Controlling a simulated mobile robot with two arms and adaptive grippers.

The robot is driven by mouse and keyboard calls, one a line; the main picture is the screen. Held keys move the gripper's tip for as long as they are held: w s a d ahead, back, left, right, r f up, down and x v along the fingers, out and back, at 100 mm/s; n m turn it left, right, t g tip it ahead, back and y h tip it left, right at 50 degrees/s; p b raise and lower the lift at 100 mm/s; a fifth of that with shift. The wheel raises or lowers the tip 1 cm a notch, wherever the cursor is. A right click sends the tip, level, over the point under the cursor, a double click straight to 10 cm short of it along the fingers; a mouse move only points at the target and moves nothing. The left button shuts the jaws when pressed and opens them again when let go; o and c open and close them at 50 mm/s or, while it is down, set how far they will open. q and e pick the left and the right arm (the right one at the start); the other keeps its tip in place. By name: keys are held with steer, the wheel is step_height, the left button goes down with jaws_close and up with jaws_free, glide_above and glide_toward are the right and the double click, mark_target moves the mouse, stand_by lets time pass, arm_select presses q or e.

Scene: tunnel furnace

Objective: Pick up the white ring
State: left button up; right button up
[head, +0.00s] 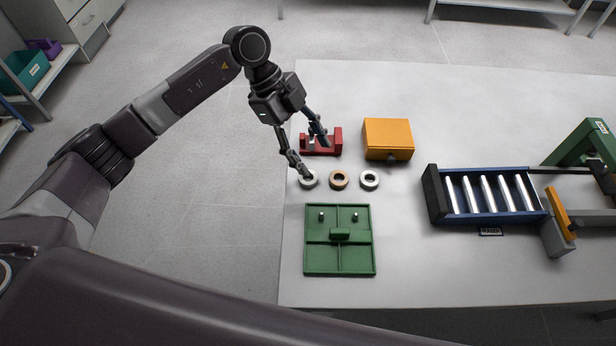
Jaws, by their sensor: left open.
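Three small rings lie in a row on the grey table. The left one is a white ring (308,181), the middle one is a tan ring (339,180), and the right one is another pale, whitish ring (369,180). I cannot tell which pale ring is the one named. My left gripper (316,160) is open, pointing down with its fingers spread. One fingertip shows over the left white ring and partly hides it; whether it touches is unclear. The other fingertip shows in front of the red holder. My right gripper is out of view.
A red holder (334,142) stands behind the rings, an orange box (388,137) behind and to the right. A green tray (340,266) with two small metal pegs lies in front. A blue roller conveyor (484,217) is at right. The table (400,285) has free room between.

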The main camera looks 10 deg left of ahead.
mark_target(307, 180)
arm_select(q)
steer(key=shift+n+y, duration=0.4)
steer(key=shift+y, duration=0.3)
steer(key=f+p, duration=0.1)
steer(key=f, duration=0.1)
steer(key=f+p, duration=0.1)
steer(key=f, duration=0.1)
steer(key=a+f+p, duration=0.1)
steer(key=f, duration=0.2)
steer(key=shift+s, duration=0.35)
steer(key=shift+d+f, duration=0.15)
steer(key=shift+f, duration=0.1)
steer(key=c, duration=1.2)
